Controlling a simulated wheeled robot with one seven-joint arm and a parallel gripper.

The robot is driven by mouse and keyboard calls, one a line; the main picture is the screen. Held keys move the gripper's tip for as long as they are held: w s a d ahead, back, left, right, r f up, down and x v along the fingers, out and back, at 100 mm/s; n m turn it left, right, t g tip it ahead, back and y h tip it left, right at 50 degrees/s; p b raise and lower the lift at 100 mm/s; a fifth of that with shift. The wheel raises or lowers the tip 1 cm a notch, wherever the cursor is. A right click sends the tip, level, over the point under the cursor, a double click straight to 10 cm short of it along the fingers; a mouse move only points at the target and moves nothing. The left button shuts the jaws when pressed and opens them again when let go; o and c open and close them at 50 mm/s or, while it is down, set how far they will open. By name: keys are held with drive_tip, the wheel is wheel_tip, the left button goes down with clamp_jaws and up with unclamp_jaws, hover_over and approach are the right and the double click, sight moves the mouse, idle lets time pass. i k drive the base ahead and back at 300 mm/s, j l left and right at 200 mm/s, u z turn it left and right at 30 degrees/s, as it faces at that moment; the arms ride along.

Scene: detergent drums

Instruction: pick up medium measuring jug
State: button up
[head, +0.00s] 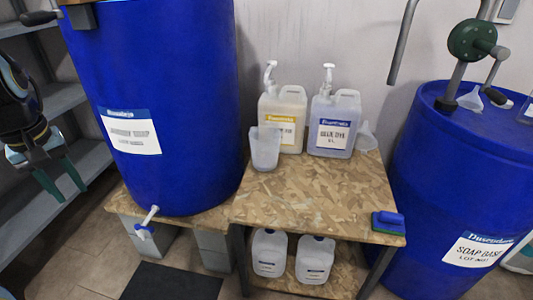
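A translucent measuring jug (265,150) stands upright on the wooden table (295,200), near its left back edge. It stands in front of a pump bottle with a yellow label (283,115) and hides part of it. Another clear vessel (528,112) is cut off at the right edge, on top of the right drum; I cannot tell its size or kind. My gripper (60,184) hangs at the far left, its two green fingers apart and nothing between them. It is well away from the jug, with the left blue drum between them in the picture.
A large blue drum with a tap (165,75) stands left of the jug, and another (435,165) stands right. Jugs (269,253) sit below.

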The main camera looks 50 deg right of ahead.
sight(264, 140)
drive_tip(key=i+l+z, duration=0.2)
drive_tip(key=l+z, duration=0.3)
drive_tip(key=i+l+z, duration=0.2)
drive_tip(key=z, duration=0.25)
drive_tip(key=i, duration=0.05)
